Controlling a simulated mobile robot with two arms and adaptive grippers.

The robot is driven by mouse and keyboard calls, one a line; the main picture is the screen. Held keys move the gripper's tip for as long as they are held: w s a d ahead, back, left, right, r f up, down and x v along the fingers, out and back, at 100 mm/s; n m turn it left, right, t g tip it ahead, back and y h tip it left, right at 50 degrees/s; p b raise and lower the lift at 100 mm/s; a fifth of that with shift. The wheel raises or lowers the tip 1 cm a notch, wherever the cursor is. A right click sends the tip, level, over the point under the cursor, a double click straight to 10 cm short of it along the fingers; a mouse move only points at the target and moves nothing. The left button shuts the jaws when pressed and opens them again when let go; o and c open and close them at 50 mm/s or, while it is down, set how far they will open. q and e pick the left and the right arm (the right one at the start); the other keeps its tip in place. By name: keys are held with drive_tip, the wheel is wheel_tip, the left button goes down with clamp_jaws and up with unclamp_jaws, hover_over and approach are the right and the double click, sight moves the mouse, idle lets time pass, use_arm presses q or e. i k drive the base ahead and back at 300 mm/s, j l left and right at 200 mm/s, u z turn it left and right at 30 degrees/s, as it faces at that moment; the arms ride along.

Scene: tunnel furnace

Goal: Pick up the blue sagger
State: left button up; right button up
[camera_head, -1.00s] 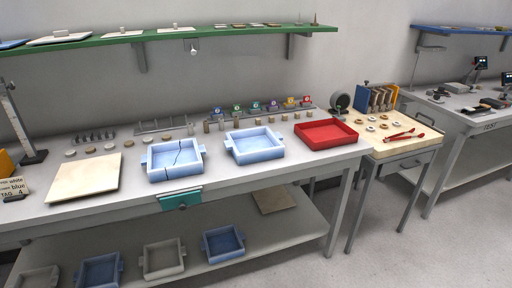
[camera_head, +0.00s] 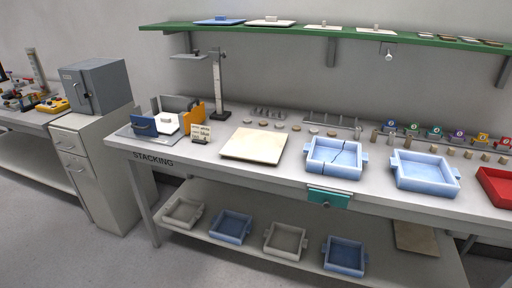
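Two light blue saggers stand on the table top. One sagger (camera_head: 334,158) has a dark crack across its floor. The other sagger (camera_head: 424,174), to its right, shows no crack. Two darker blue saggers sit on the lower shelf: one left of the middle (camera_head: 231,227) and one at the right (camera_head: 345,257). All are square open trays with side lugs, and they look empty. Neither of my grippers is in view.
The long table (camera_head: 272,182) carries a cream board (camera_head: 254,144), a height gauge (camera_head: 218,88) and a red tray (camera_head: 497,186) at the right edge. Two grey-white saggers (camera_head: 184,213) (camera_head: 286,241) share the lower shelf. A cabinet (camera_head: 88,160) stands at left. Floor in front is clear.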

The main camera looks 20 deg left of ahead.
sight(414, 172)
drive_tip(key=z, duration=0.2)
drive_tip(key=i+z, duration=0.45)
drive_tip(key=i+j+z, duration=0.2)
drive_tip(key=z, duration=0.2)
